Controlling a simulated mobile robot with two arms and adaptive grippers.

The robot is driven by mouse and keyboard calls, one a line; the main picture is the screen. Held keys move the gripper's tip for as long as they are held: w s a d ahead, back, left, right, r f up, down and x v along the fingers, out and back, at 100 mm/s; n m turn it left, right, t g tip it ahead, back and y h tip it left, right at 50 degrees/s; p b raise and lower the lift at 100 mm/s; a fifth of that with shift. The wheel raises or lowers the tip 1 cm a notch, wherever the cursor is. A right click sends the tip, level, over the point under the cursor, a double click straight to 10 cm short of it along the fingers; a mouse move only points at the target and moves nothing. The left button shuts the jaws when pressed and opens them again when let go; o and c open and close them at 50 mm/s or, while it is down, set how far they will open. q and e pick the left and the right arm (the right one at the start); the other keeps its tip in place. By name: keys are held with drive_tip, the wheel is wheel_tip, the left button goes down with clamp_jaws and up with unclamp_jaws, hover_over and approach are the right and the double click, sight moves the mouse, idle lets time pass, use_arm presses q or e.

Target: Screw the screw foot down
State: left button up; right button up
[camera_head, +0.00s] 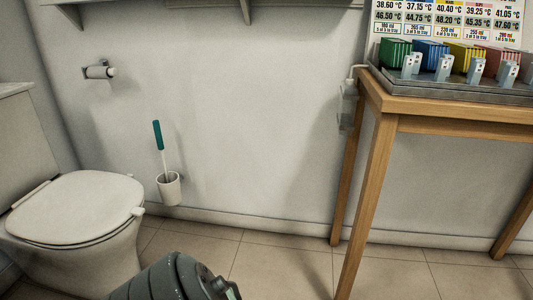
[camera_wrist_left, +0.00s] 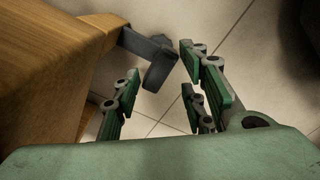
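In the left wrist view, a dark grey part (camera_wrist_left: 158,64), possibly the screw foot, sticks out on an arm from the end of a wooden piece (camera_wrist_left: 50,65). It reaches toward the gap between the fingers of my left gripper (camera_wrist_left: 160,88). The green-padded fingers stand apart, on either side of this gap, and I see no grip on the part. Its thread is not visible. In the head view a wooden table (camera_head: 374,185) stands at the right, but I cannot make out a screw foot there. My right gripper is not in view.
On the table sits a grey rack (camera_head: 450,88) of coloured boxes below a temperature chart (camera_head: 450,18). A toilet (camera_head: 75,210) stands at the left, and a toilet brush in a holder (camera_head: 170,188) is on the wall.

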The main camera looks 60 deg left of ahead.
use_arm(q)
drive_tip(key=n+b, duration=0.1)
drive_tip(key=b, duration=0.6)
drive_tip(key=shift+w+f+n, duration=0.15)
drive_tip(key=shift+n, duration=0.25)
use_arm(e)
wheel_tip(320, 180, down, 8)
use_arm(q)
wheel_tip(320, 180, up, 11)
drive_tip(key=s+a+m+t+h+p, duration=0.15)
drive_tip(key=m+p, duration=0.45)
drive_tip(key=p, duration=1.5)
drive_tip(key=s+a+r+m+p, duration=0.2)
drive_tip(key=s+m+p, duration=0.2)
drive_tip(key=s+p, duration=0.4)
drive_tip(key=s+a+r+m+y+p, duration=0.1)
drive_tip(key=s+a+r+m+p, duration=0.1)
drive_tip(key=s+p, duration=0.6)
drive_tip(key=s+a+r+m+p, duration=0.2)
drive_tip(key=s+a+m+p, duration=0.2)
drive_tip(key=s+m+p, duration=0.3)
drive_tip(key=shift+s+a+p, duration=0.15)
drive_tip(key=shift+s+p, duration=0.5)
drive_tip(key=shift+s, duration=1.65)
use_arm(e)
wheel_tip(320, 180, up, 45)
